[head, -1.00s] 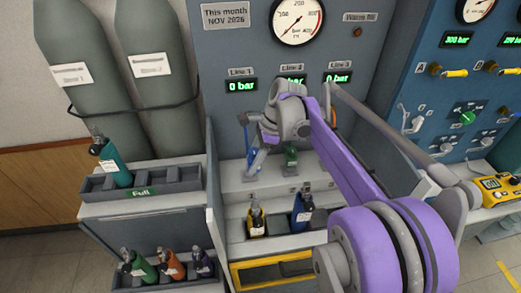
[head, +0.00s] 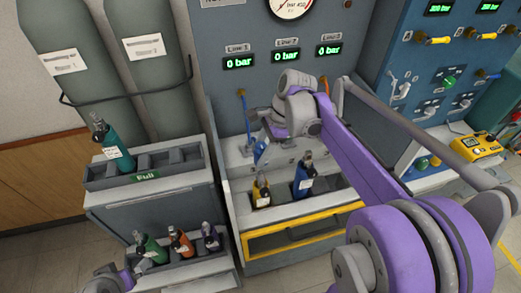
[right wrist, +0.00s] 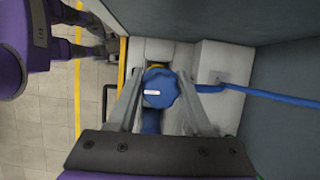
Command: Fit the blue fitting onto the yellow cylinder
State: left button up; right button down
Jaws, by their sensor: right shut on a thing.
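The yellow cylinder (head: 261,192) stands upright in the left part of the bench rack in the head view, with a dark valve on top. My right gripper (head: 262,155) is above it and shut on the blue fitting (head: 261,148). In the right wrist view the round blue fitting (right wrist: 160,88) sits between the two fingers, and a blue hose runs from it to the right. A bit of yellow shows behind its upper edge there. The fitting appears apart from the cylinder in the head view.
A blue cylinder (head: 303,177) stands in the same rack, right of the yellow one. A yellow-framed drawer (head: 300,232) is below. A grey side panel (head: 213,160) borders the bench on the left. A teal cylinder (head: 112,145) stands in the Full rack (head: 97,184).

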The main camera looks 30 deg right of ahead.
jog(key=b, duration=0.2)
send_over(258, 173)
jog(key=shift+s+d+f, duration=0.1)
jog(key=shift+d+f, duration=0.1)
jog(key=shift+f, duration=0.85)
jog(key=shift+s+d+f, duration=0.1)
jog(key=shift+d+f, duration=0.05)
jog(key=shift+f, duration=0.9)
pick_arm(q)
jog(key=shift+s+f, duration=0.4)
jog(key=shift+f, duration=0.25)
jog(key=shift+s+f, duration=0.4)
jog(key=shift+f, duration=0.2)
pick_arm(e)
jog(key=shift+r, duration=0.2)
pick_arm(q)
jog(key=shift+w+f, duration=0.1)
jog(key=shift+f, duration=0.05)
pick_arm(e)
jog(key=shift+w, duration=0.25)
jog(key=shift+s, duration=0.2)
